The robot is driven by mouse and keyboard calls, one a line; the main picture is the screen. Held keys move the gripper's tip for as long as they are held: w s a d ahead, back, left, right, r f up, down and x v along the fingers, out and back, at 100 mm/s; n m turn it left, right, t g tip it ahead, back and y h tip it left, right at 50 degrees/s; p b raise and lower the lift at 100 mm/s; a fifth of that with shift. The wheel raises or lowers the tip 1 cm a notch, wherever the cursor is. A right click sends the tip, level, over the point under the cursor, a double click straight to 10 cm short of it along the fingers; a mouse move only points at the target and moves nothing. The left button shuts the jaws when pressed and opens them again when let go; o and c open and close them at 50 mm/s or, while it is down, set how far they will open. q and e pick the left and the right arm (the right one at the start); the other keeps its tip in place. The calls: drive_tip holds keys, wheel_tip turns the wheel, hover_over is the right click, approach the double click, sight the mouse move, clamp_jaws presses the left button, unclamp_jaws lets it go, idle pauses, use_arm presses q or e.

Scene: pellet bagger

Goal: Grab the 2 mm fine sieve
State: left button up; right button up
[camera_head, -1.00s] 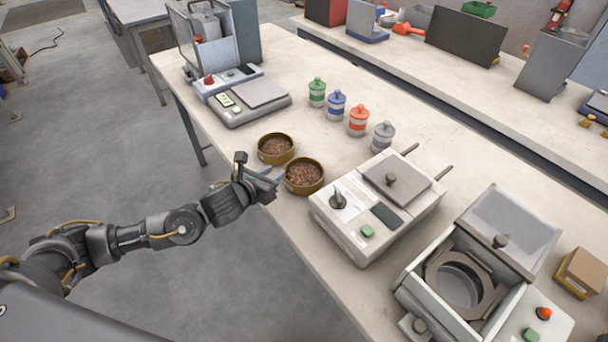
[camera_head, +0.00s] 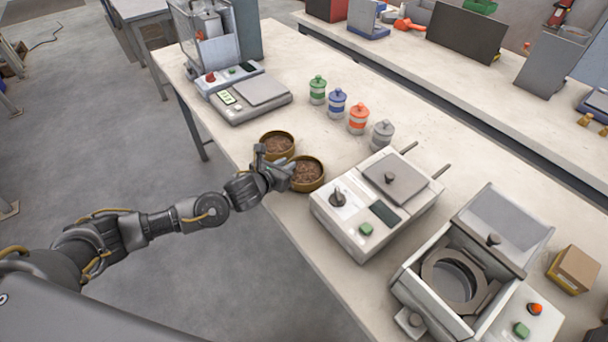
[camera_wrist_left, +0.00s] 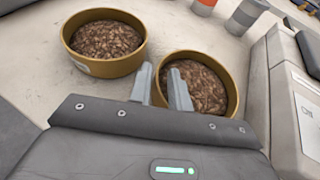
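Two round, brown-rimmed pans filled with brown pellets stand side by side on the bench; I cannot tell which, if either, is the 2 mm sieve. The far pan (camera_head: 290,155) shows at left in the left wrist view (camera_wrist_left: 104,68) with a small white label. The near pan (camera_head: 316,184), beside the grey machine, shows at right in the left wrist view (camera_wrist_left: 234,92). My left gripper (camera_head: 286,169) is at the near pan's left edge. Its two fingers (camera_wrist_left: 163,88) are apart, with that pan's rim seen between them; contact is unclear. My right gripper is out of view.
A grey machine with a lidded top (camera_head: 357,232) stands close right of the near pan. Several lidded jars, including an orange one (camera_head: 358,120), line up behind. A scale (camera_head: 252,104) is at the far left. An open-lidded machine (camera_head: 450,279) is at the lower right.

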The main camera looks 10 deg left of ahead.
use_arm(q)
clamp_jaws()
idle(0.3)
drive_tip(key=shift+r+b, duration=0.4)
drive_tip(key=shift+r, duration=0.15)
drive_tip(key=shift+r+b, duration=0.4)
drive_tip(key=shift+r, duration=0.4)
drive_tip(key=s+a+r, duration=0.1)
drive_tip(key=s+r, duration=0.9)
drive_tip(key=s, duration=0.4)
drive_tip(key=shift+a+r+b, duration=0.15)
drive_tip(key=shift+a+b, duration=0.2)
